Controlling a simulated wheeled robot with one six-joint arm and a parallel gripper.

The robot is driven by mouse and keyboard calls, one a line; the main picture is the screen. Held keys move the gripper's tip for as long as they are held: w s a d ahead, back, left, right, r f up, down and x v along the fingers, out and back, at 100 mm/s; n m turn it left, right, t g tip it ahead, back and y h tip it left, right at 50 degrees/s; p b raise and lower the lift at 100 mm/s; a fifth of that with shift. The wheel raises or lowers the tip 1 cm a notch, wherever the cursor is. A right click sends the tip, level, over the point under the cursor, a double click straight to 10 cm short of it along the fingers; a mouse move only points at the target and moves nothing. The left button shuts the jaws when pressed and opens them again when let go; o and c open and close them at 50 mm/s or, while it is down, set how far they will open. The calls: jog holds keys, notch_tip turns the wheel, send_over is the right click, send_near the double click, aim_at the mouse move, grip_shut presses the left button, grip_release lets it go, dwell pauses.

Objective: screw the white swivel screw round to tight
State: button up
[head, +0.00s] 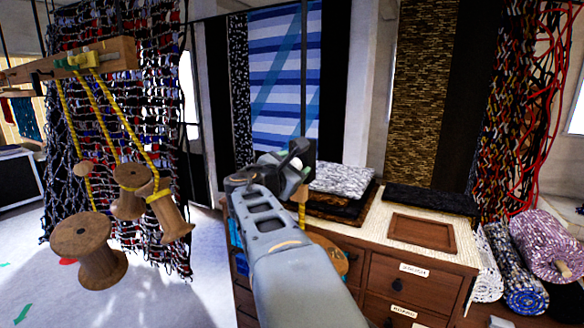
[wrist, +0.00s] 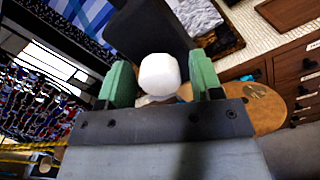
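The white swivel screw (wrist: 160,74) shows in the wrist view as a pale rounded knob in front of a dark block. My gripper (wrist: 162,82) has its two green fingers on either side of it, left and right. A narrow gap shows between the knob and each finger, so the gripper looks open around it, not pressing on it. In the head view my gripper (head: 298,168) is in front of the dresser, beside a dark upright rod. The screw cannot be made out clearly there, as my gripper covers that spot.
A round wooden disc (wrist: 262,112) lies below and right of the gripper. The wooden dresser (head: 445,260) with folded rugs stands close behind. Large wooden spools (head: 95,255) hang on yellow cords at left. Rolled rugs (head: 545,245) lie at right. Floor shows free at lower left.

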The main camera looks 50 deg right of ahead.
jog(key=c, duration=0.8)
jog(key=shift+f, duration=0.1)
